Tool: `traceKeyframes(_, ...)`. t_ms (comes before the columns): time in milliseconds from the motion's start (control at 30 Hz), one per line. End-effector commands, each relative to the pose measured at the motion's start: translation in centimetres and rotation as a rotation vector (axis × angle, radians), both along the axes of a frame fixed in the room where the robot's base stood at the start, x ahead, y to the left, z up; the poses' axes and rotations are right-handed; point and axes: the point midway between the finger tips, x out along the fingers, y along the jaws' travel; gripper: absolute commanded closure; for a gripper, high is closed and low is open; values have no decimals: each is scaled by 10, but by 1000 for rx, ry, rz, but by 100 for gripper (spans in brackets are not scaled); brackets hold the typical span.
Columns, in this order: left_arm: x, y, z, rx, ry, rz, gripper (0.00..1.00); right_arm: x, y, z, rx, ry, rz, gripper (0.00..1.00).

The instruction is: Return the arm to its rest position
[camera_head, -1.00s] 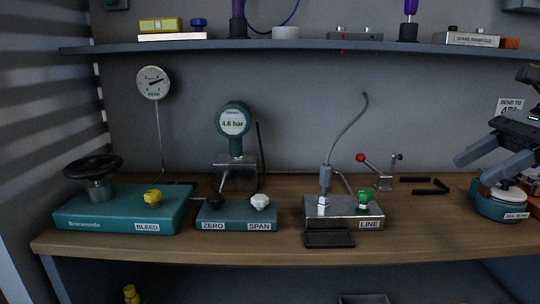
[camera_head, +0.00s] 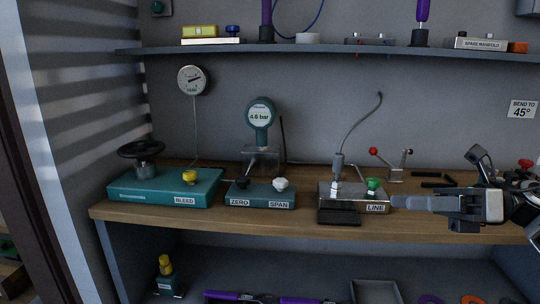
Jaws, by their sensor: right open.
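My right gripper (camera_head: 398,203) comes in from the right edge, in front of the bench's right part. It holds nothing that I can see, and its fingers point left toward the LINE block (camera_head: 353,203). The fingers overlap each other in this view, so the gap between them is hard to see. The green knob (camera_head: 374,185) on the LINE block is just left of the fingertips in the picture. My left gripper is out of view.
A teal BLEED block (camera_head: 150,192) with a black handwheel (camera_head: 141,150) and yellow knob (camera_head: 189,177) stands left. A shelf (camera_head: 330,48) runs above. The wooden bench (camera_head: 280,226) has a red-knobbed lever (camera_head: 373,151) behind.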

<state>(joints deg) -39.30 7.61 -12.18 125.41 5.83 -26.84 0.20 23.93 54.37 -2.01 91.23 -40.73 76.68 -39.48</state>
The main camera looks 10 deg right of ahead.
Motion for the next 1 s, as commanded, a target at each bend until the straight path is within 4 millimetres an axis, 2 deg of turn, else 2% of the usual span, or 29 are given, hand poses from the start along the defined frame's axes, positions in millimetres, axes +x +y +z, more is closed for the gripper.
traceKeyframes(33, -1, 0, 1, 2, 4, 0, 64, 3, 17, -13, 109, 86, -18, 52)
traceKeyframes(167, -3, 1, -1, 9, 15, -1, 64, 13, 52, -47, 468, 397, -124, 52)
traceKeyframes(267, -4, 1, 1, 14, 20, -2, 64, 17, 70, -88, 795, 735, -252, 52)
traceKeyframes(367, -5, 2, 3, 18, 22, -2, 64, 7, 80, -145, 1107, 1112, -408, 52)
traceKeyframes(400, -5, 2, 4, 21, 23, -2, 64, -2, 84, -171, 1229, 1269, -476, 52)
traceKeyframes(467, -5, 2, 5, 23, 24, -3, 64, -21, 92, -211, 1395, 1499, -585, 52)
traceKeyframes(500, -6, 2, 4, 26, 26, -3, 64, -36, 98, -234, 1490, 1636, -653, 52)
traceKeyframes(600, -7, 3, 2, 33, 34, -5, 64, -77, 114, -279, 1672, 1922, -803, 52)
traceKeyframes(733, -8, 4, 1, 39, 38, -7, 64, -120, 134, -312, 1814, 2170, -947, 52)
traceKeyframes(867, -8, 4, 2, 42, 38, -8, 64, -143, 144, -325, 1873, 2285, -1019, 52)
traceKeyframes(900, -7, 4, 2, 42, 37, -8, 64, -145, 146, -327, -1878, -2297, 1026, 52)
traceKeyframes(1000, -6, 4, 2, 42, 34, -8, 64, -147, 146, -328, -1868, -2290, 1026, 52)
